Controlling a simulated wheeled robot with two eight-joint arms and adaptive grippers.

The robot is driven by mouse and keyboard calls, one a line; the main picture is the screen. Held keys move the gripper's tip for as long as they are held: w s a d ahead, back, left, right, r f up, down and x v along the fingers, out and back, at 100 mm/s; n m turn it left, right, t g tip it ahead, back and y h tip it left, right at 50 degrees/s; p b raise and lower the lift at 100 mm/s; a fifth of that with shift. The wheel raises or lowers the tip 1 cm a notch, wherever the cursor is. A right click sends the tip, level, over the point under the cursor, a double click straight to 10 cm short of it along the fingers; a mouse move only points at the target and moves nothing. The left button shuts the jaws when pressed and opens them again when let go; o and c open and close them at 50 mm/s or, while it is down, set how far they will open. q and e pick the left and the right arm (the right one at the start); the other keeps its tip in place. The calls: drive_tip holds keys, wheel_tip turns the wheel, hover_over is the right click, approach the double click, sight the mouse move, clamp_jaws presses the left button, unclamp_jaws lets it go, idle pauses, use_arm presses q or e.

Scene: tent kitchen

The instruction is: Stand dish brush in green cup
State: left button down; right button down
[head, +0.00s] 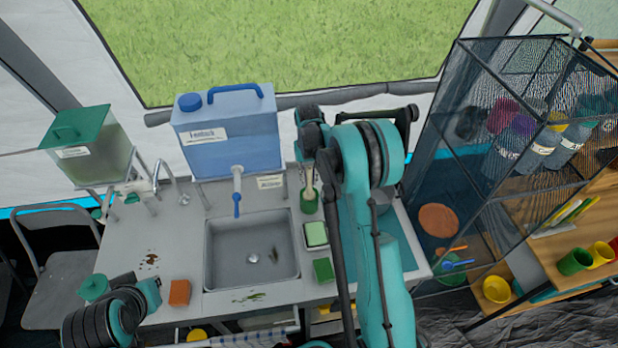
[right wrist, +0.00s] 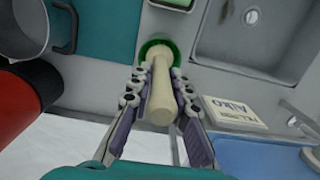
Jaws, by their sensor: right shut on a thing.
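The dish brush has a pale cream handle (right wrist: 161,98), which points up toward the camera in the right wrist view; it also shows in the head view (head: 309,181). My right gripper (right wrist: 158,78) is shut on this handle, one finger on each side. The green cup (head: 309,204) stands on the counter just right of the sink's back corner. In the right wrist view the cup's rim (right wrist: 143,48) shows around the lower end of the brush. The brush head is hidden, and I cannot tell how deep it sits. My left gripper's fingers do not show.
The sink (head: 251,254) lies left of the cup, with a blue water tank (head: 229,135) behind. A soap dish (head: 316,235) and green sponge (head: 323,270) are in front of the cup. A pot (right wrist: 28,30) and red object (right wrist: 25,100) are near my right gripper.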

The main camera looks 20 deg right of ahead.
drive_tip(key=c, duration=1.3)
unclamp_jaws()
drive_tip(key=shift+c, duration=0.2)
drive_tip(key=r, duration=1.2)
drive_tip(key=shift+w+d, duration=0.1)
drive_tip(key=shift+w, duration=0.25)
